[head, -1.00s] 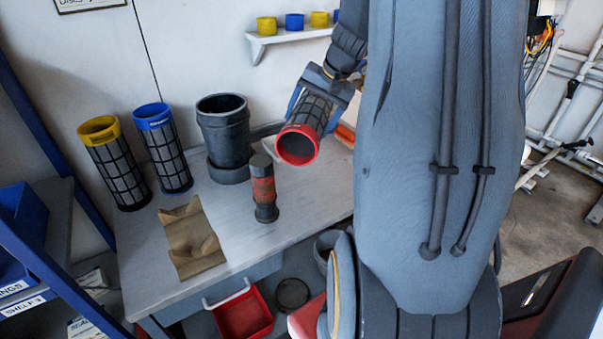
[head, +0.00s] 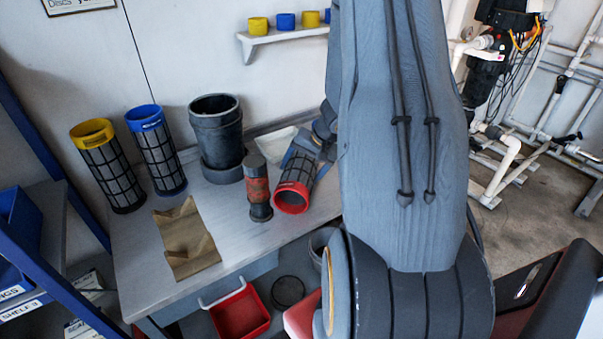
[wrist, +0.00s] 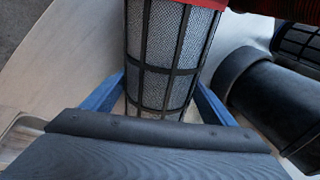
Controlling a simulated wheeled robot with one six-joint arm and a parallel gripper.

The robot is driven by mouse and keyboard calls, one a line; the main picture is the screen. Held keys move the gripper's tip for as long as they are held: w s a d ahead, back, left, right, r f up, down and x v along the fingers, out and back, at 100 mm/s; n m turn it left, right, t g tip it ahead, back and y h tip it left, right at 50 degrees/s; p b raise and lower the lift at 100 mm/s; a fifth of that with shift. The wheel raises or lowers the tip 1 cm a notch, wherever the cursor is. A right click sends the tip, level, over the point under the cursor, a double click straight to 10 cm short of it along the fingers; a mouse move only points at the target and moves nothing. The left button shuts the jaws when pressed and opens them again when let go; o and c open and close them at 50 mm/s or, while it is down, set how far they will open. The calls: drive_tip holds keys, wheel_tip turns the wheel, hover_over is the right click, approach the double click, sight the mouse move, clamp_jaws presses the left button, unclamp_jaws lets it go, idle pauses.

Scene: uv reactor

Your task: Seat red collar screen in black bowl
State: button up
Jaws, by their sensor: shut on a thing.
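The red collar screen (head: 294,187) is a dark mesh cylinder with a black grid and a red ring. My gripper (head: 314,150) is shut on its body, with blue fingers on both sides. The screen is tilted, red collar down and toward the front, low near the bench's right part; I cannot tell whether it touches. In the wrist view the screen (wrist: 165,60) shows its red collar at the top edge. The black bowl (head: 218,135) stands upright on the bench, to the left of and behind the screen; its top is open. It also shows in the wrist view (wrist: 275,100).
A red and black cylinder (head: 258,190) stands between bowl and screen, close to the collar. Yellow-collar (head: 110,170) and blue-collar (head: 158,155) screens stand at left. A brown folded piece (head: 187,245) lies in front. A wall shelf (head: 285,35) is above; a red bin (head: 240,315) is below.

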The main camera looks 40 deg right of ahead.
drive_tip(key=shift+f, duration=0.7)
drive_tip(key=o, duration=0.8)
drive_tip(key=shift+b, duration=0.3)
drive_tip(key=shift+o, duration=0.7)
